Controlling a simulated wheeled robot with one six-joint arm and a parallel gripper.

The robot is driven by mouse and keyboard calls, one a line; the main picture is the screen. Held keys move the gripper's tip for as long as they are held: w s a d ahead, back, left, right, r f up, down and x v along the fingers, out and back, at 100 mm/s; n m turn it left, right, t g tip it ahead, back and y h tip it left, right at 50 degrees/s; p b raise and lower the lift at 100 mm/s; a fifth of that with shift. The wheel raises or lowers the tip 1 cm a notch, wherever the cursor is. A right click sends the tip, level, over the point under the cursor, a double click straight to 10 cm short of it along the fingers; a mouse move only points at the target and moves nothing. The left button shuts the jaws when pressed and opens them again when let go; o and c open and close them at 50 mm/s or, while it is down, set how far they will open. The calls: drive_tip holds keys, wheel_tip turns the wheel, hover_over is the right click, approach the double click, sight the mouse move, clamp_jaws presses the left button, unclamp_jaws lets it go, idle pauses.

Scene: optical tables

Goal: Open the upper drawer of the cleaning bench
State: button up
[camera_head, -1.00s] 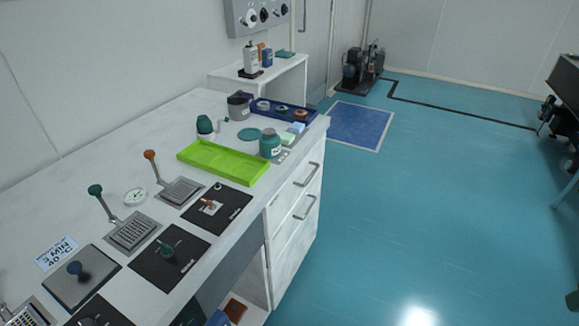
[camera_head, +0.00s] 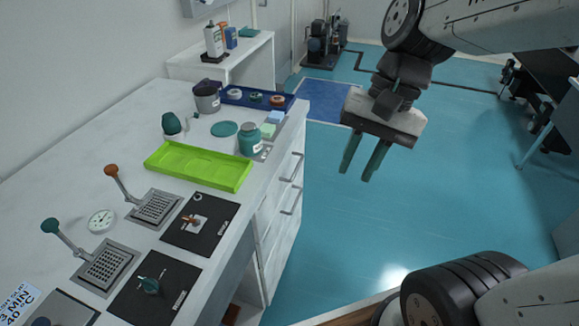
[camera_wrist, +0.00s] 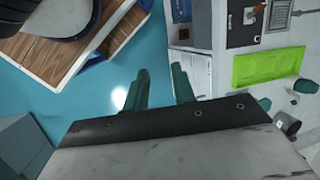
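The white cleaning bench (camera_head: 225,248) stands at the left in the head view. Its right end has two stacked drawers, both closed flush. The upper drawer (camera_head: 285,184) has a metal bar handle (camera_head: 297,167), and the lower drawer (camera_head: 281,222) has a similar handle (camera_head: 291,198). My gripper (camera_head: 358,168) hangs in the air to the right of the drawers, apart from them. Its two green fingers are spread with a gap between them and hold nothing. In the wrist view my gripper (camera_wrist: 160,88) is over the blue floor, with the bench at the right.
On the bench top are a lime-green tray (camera_head: 198,166), a teal jar (camera_head: 251,139), a grey pot (camera_head: 207,97) and a blue tray (camera_head: 243,97). Lever controls (camera_head: 106,264) line the near part. The blue floor (camera_head: 340,230) beside the drawers is clear.

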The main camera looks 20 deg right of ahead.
drive_tip(key=w+a+f+m+y, duration=0.1)
drive_tip(key=w+f+m+y, duration=0.35)
drive_tip(key=w+m, duration=0.35)
drive_tip(key=w+a+f+m+y, duration=0.1)
drive_tip(key=w+f+m+y, duration=0.35)
drive_tip(key=w+m, duration=0.45)
drive_tip(key=m+t, duration=1)
drive_tip(key=m, duration=1)
approach(298, 166)
drive_tip(key=shift+f+x, duration=0.15)
drive_tip(key=shift+x, duration=2.4)
drive_tip(key=shift+f+x, duration=0.1)
drive_tip(key=shift+x, duration=2.5)
drive_tip(key=shift+s, duration=0.1)
clamp_jaws()
